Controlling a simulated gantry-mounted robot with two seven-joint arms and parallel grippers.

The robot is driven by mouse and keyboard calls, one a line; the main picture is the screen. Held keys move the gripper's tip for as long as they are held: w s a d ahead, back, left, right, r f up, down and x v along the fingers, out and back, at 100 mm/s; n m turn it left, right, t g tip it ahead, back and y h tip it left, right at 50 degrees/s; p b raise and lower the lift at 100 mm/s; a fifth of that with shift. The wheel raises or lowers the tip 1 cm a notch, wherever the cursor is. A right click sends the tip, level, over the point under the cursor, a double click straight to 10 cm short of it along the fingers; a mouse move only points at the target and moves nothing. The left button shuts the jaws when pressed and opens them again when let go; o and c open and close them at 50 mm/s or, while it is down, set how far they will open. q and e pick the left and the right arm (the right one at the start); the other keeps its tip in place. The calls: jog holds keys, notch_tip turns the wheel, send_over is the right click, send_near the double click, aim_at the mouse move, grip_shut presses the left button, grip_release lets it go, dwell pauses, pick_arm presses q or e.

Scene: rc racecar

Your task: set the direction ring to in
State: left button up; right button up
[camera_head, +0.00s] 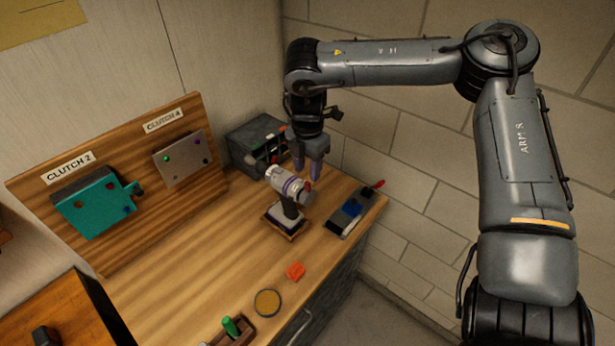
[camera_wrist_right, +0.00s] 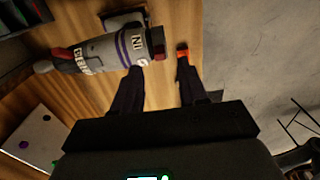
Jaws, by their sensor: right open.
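A white and grey power tool (camera_head: 285,183) stands on a small wooden-edged stand (camera_head: 284,222) on the bench. Its purple-striped ring (camera_head: 291,186) faces the right end of the body. In the right wrist view the tool (camera_wrist_right: 100,52) lies across the upper left, and the ring (camera_wrist_right: 131,46) shows the letters "IN". Which setting the ring is at, I cannot tell. My right gripper (camera_head: 306,172) is open, pointing down just behind and above the tool. In the wrist view its fingers (camera_wrist_right: 160,72) are apart with nothing between them, the left fingertip close to the ring. My left gripper is out of view.
A dark organiser box (camera_head: 256,143) stands behind the tool. A grey tray with a blue part (camera_head: 350,213) lies to its right. An orange block (camera_head: 296,271), a round yellow disc (camera_head: 267,302) and a green-handled item (camera_head: 230,326) lie in front. A wooden clutch board (camera_head: 130,182) stands at left.

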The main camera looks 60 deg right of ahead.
aim_at(307, 183)
jog(key=shift+f+p, duration=0.4)
jog(key=shift+f, duration=1.85)
jog(key=shift+c, duration=0.3)
grip_shut()
